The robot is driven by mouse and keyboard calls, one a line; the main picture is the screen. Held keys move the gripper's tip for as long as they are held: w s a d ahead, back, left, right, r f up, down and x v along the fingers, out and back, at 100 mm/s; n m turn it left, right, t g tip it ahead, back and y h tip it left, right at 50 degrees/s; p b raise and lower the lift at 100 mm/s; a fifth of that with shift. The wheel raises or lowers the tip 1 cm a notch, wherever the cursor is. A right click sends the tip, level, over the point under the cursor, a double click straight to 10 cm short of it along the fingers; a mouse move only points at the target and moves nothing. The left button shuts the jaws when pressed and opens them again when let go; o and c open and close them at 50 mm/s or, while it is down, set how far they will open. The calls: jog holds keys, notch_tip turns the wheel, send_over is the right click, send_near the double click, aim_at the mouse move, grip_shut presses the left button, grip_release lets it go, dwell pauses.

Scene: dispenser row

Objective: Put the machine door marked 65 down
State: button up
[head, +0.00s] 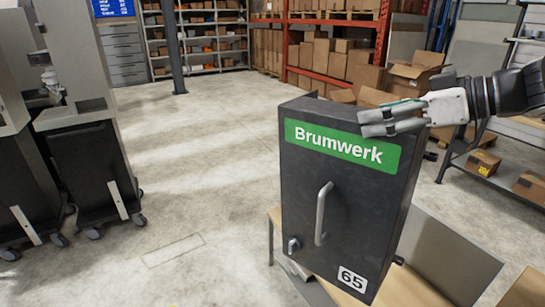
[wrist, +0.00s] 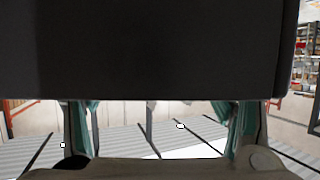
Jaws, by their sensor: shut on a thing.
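The machine door marked 65 (head: 338,215) is a dark grey slab with a green Brumwerk label, an upright bar handle, a small latch and a white 65 plate. It stands nearly upright in the head view. My gripper (head: 376,122) is shut on it at the upper right, with its fingers by the end of the label. In the wrist view the dark door (wrist: 150,50) fills the upper part, and the gripper (wrist: 162,122) shows its teal-padded fingers below it. The fingers' exact contact with the door is hidden.
A wooden-edged table (head: 274,216) lies below and behind the door, with a grey panel (head: 450,262) at its right. Dark wheeled machines (head: 88,165) stand at left. A shelf (head: 512,185) with boxes is at right. The concrete floor (head: 200,150) between is clear.

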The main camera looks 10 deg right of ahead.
aim_at(424, 153)
jog(key=w+d+f+b, duration=0.1)
jog(key=d+f+b, duration=0.1)
jog(key=d+f, duration=0.1)
jog(key=w+d+f+m+t+h+b, duration=0.1)
jog(key=d+f+b, duration=0.1)
jog(key=d+f, duration=0.2)
jog(key=w+d+f+m+b, duration=0.1)
jog(key=d+f+b, duration=0.1)
jog(key=d, duration=0.3)
jog(key=shift+d+f+h, duration=0.2)
jog(key=shift+f+h, duration=0.2)
jog(key=shift+f, duration=0.5)
jog(key=s+d+f+m+t+h+b, duration=0.2)
jog(key=d+f+b, duration=0.4)
jog(key=d+f, duration=0.45)
notch_tip(424, 153, down, 9)
jog(key=shift+d, duration=0.45)
jog(key=shift+f+b, duration=0.2)
jog(key=shift+b, duration=0.2)
jog(key=o, duration=1.9)
jog(key=shift+o, duration=0.2)
